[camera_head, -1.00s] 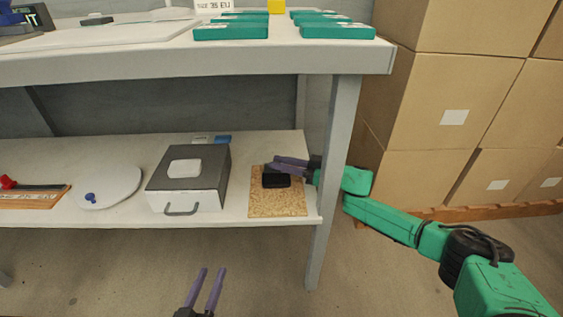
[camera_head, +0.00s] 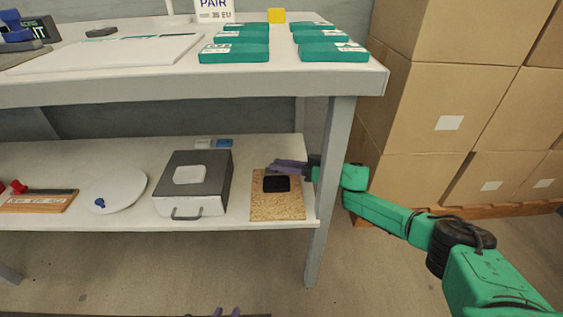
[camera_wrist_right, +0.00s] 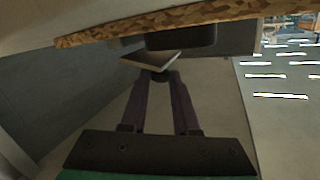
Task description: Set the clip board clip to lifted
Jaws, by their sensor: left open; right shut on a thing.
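The clip board (camera_head: 278,207) is a speckled brown board lying on the lower shelf near its right end, with a black clip (camera_head: 276,184) at its far part. My right gripper (camera_head: 274,168) reaches in from the right just behind the clip. In the right wrist view, its fingers (camera_wrist_right: 160,76) are closed at the thin grey plate (camera_wrist_right: 150,61) of the clip, beside the clip's dark body (camera_wrist_right: 182,38). The board's edge (camera_wrist_right: 150,22) runs above.
A grey box with a handle (camera_head: 208,180) stands left of the board. Further left are a white disc (camera_head: 118,190) and a wooden piece with red parts (camera_head: 40,202). The table leg (camera_head: 330,190) stands close to my right arm. The tabletop (camera_head: 200,88) overhangs the shelf.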

